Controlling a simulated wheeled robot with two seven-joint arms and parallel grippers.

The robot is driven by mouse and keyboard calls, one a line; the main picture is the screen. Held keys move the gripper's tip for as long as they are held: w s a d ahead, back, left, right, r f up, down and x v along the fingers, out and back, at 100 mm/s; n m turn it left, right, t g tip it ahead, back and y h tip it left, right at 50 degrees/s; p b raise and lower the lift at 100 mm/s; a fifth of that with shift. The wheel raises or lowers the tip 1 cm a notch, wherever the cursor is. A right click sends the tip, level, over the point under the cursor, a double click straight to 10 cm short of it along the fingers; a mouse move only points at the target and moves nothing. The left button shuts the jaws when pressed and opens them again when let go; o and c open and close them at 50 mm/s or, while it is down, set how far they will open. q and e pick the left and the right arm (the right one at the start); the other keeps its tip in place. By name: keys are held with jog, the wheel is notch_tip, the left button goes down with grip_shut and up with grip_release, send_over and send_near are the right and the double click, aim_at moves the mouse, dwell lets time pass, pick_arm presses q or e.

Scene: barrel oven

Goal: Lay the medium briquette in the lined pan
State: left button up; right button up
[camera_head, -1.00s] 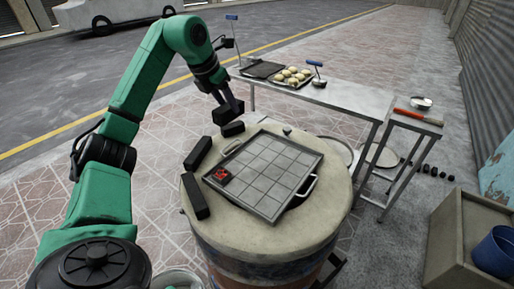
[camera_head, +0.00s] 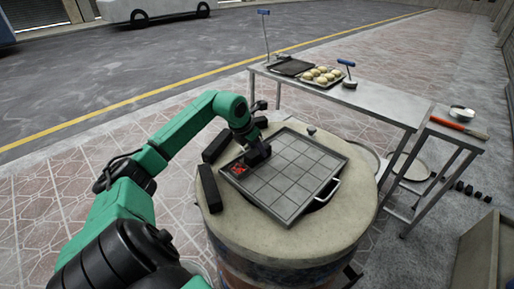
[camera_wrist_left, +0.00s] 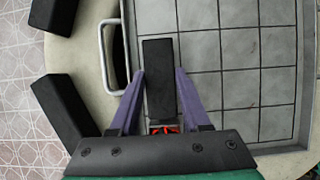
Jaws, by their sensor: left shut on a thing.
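The lined pan (camera_head: 290,190) is a flat grey tray with a grid of square tiles and wire handles, lying on the round barrel top. My left gripper (camera_head: 257,150) is over the pan's left part, shut on a black briquette. In the left wrist view the briquette (camera_wrist_left: 159,82) sits between the purple fingers (camera_wrist_left: 160,100), its long side pointing away from the wrist, over the tiles (camera_wrist_left: 231,48). I cannot tell whether it touches them. My right gripper is out of view.
A metal table (camera_head: 380,103) with a tray of buns (camera_head: 321,77) stands behind. The pan's right part is clear.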

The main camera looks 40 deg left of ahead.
pick_arm(q)
jog(key=o, duration=1.1)
jog(key=shift+w, duration=0.1)
jog(key=shift+c, duration=0.2)
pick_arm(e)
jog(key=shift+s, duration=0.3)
pick_arm(q)
jog(key=shift+r, duration=0.1)
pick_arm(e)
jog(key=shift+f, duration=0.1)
pick_arm(q)
jog(key=b+v, duration=0.3)
jog(key=v, duration=0.9)
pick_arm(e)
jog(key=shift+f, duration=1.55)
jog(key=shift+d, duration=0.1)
